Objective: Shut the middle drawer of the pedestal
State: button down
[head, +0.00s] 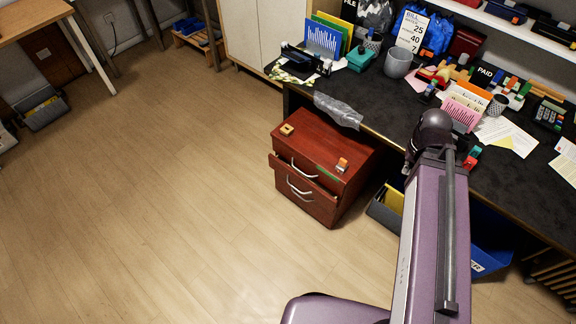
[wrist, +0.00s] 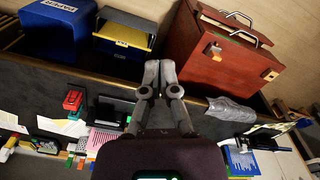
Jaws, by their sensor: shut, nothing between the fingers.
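The reddish-brown wooden pedestal (head: 352,180) stands on the floor, partly under the dark desk. Its middle drawer (head: 283,178) sticks out a little past the drawer above, with a green edge showing in the gap. Two silver handles show, one above the other. In the wrist view the pedestal (wrist: 195,62) appears upside down at the upper right, with the middle drawer's front (wrist: 205,12) standing out. My gripper (wrist: 162,68) is shut and empty, left of the pedestal in the wrist view and apart from it. In the head view my arm hides it.
A small wooden item (head: 287,129) and an orange-and-white item (head: 342,164) lie on the pedestal. Grey plastic (head: 338,110) hangs over the desk edge. A blue bin (head: 490,245) and a box with yellow contents stand right of the pedestal. The floor (head: 170,200) in front is clear.

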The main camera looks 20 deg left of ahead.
jog(key=shift+w, duration=0.5)
jog(key=shift+d, duration=0.15)
